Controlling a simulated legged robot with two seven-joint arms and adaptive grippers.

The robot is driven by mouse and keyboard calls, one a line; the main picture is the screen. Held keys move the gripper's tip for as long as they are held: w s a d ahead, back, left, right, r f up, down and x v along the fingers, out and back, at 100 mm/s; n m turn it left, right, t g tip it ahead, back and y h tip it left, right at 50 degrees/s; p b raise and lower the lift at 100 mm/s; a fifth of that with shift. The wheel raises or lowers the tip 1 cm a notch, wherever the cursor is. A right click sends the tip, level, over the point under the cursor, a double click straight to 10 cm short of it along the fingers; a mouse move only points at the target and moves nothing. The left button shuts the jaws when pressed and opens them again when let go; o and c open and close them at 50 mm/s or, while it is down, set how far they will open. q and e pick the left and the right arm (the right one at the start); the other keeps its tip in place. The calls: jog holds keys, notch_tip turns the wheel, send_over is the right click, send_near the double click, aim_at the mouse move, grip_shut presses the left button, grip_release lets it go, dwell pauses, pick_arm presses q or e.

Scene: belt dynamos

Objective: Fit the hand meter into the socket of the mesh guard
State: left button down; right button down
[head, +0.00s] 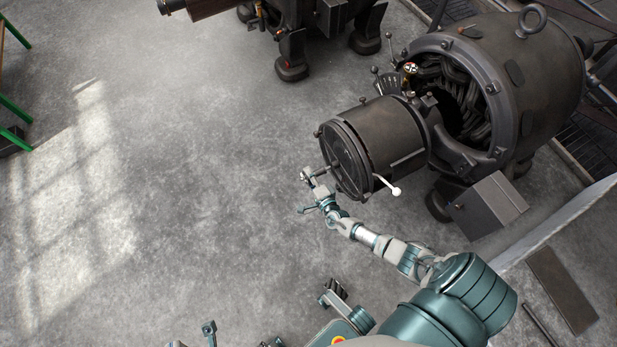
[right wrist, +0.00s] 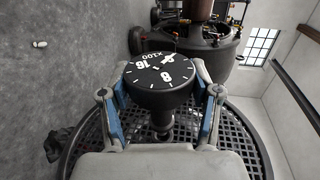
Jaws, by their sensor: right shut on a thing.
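The hand meter (right wrist: 162,78) is a black round dial with white marks, "8", "16" and "X100", on a dark stem. My right gripper (right wrist: 163,92) has its two blue-padded fingers shut on the sides of the dial. The mesh guard (right wrist: 90,150) is a round black grid beyond the fingers. The stem points at its middle, but its lower end and the socket are hidden, so I cannot tell whether it is seated. In the head view, my right gripper (head: 313,182) is at the guard's round face (head: 347,158); the meter is too small to make out.
The dark dynamo (head: 525,85) stands behind the guard's drum (head: 395,130). A white-tipped lever (head: 394,190) sticks out beside the guard. A grey box (head: 488,205) stands on the right. Another machine (head: 300,15) is at the top. The concrete floor (head: 190,190) on the left is clear.

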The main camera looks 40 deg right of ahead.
aim_at(318, 175)
jog(key=shift+s+d, duration=0.2)
jog(key=shift+d, duration=0.65)
jog(key=shift+s+d, duration=0.15)
jog(key=shift+d, duration=0.65)
jog(key=shift+c, duration=0.8)
grip_release()
jog(key=shift+s, duration=0.1)
jog(key=shift+s+a, duration=0.1)
jog(key=shift+s, duration=0.1)
jog(key=v, duration=1.1)
jog(key=shift+s, duration=0.2)
